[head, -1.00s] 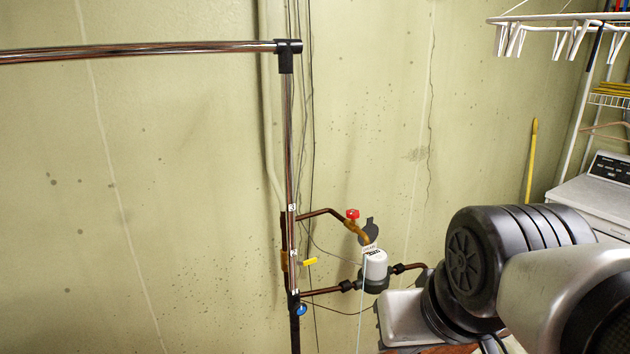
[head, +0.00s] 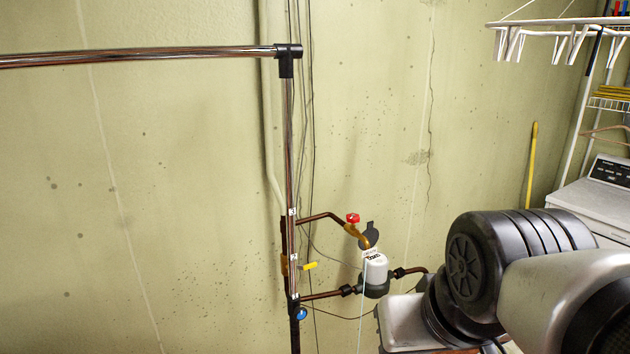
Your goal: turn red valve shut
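The red valve (head: 353,219) is a small red handle on top of a brass spigot (head: 356,233). The spigot ends a copper branch pipe that comes off the vertical pipe at the wall, in the middle of the head view. Whether the valve is open or shut cannot be told. My arm (head: 500,265) fills the lower right, to the right of the valve and apart from it in the picture. My gripper is out of the frame or hidden.
A yellow handle (head: 310,266) and a blue knob (head: 302,314) sit lower on the vertical pipe (head: 289,150). A white meter (head: 375,268) is just below the spigot. A chrome rail (head: 150,52) crosses the upper left. A washer (head: 600,195) stands at right.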

